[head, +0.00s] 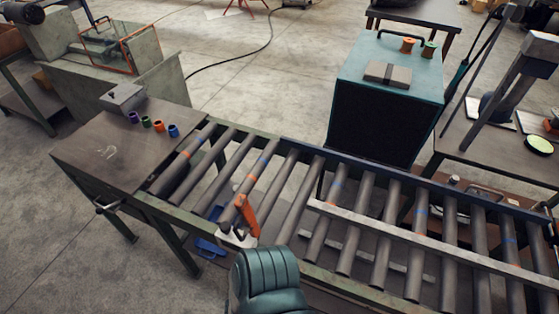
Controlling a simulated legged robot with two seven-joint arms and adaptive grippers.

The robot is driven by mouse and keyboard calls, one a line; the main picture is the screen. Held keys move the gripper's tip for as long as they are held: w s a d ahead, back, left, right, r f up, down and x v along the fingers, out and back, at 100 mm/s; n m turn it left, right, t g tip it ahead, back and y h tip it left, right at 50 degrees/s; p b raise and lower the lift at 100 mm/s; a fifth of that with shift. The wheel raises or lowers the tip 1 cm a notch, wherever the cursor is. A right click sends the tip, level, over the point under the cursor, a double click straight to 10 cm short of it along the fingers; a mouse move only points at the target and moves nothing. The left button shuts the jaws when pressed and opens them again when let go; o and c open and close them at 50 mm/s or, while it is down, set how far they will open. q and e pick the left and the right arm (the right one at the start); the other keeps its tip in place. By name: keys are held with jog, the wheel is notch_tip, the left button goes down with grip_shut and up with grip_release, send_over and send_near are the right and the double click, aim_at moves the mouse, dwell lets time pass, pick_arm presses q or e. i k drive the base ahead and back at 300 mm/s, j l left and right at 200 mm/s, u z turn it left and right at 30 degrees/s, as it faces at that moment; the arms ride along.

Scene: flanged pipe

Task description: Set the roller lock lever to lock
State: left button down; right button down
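An orange lever (247,216) stands at the near side rail of the roller conveyor. It is tilted, with its upper end leaning to the left. A pale bracket (238,239) sits at its foot on the rail. I cannot read any lock marking, so I cannot tell which setting the lever is at. Neither of my grippers is in view, and nothing is seen touching the lever.
A dark teal ribbed body (266,280) rises at the bottom edge, close below the lever. Rollers (343,225) run left to right. A teal cabinet (379,115) stands behind the conveyor.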

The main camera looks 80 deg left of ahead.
aim_at(100, 211)
jog(key=u, duration=3.8)
